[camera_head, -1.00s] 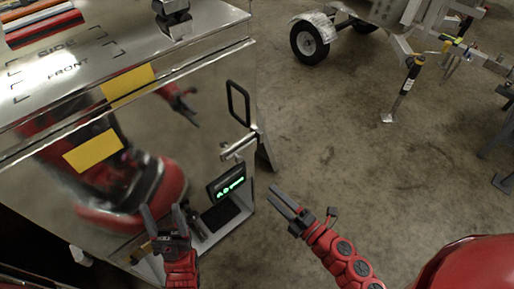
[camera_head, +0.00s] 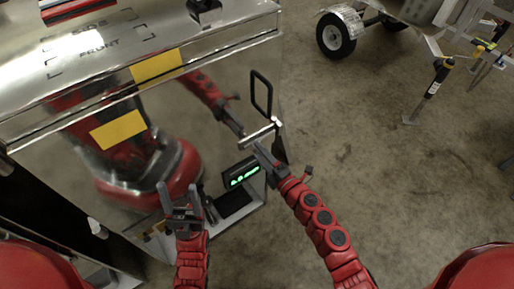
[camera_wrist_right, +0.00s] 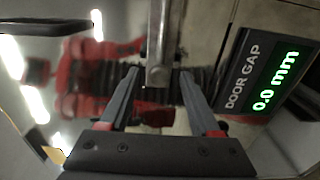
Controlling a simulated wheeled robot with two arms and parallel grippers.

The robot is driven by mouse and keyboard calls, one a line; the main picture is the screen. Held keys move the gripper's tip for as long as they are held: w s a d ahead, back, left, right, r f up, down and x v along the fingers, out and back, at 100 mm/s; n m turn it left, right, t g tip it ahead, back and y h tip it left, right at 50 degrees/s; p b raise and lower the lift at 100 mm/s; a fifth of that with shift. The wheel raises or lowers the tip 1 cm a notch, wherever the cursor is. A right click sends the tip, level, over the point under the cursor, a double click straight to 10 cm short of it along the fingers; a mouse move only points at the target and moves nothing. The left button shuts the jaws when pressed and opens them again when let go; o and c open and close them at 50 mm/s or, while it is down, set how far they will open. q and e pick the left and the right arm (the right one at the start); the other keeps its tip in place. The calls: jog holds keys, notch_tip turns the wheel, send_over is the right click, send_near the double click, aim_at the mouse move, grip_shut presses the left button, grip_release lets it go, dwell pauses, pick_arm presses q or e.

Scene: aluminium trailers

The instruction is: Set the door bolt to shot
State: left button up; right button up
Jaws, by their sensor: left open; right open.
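The door bolt (camera_head: 259,134) is a silver metal bar near the right edge of the shiny door, below a black loop handle (camera_head: 261,93). In the right wrist view the metal bar (camera_wrist_right: 164,35) comes down from the top and its end lies between my fingertips. My right gripper (camera_head: 261,150) is open at the bolt, with a finger on each side in the wrist view (camera_wrist_right: 160,74); I cannot tell whether they touch it. My left gripper (camera_head: 179,192) is open and empty, low in front of the door, left of the display.
A display (camera_head: 241,171) below the bolt shows green text; the wrist view reads "DOOR GAP 0.0 mm" (camera_wrist_right: 262,78). Yellow labels (camera_head: 118,130) are on the reflective door. A wheeled trailer (camera_head: 337,35) stands at the back right. The concrete floor (camera_head: 370,150) between is clear.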

jog(key=shift+x, duration=1.05)
grip_shut()
dwell(0.7)
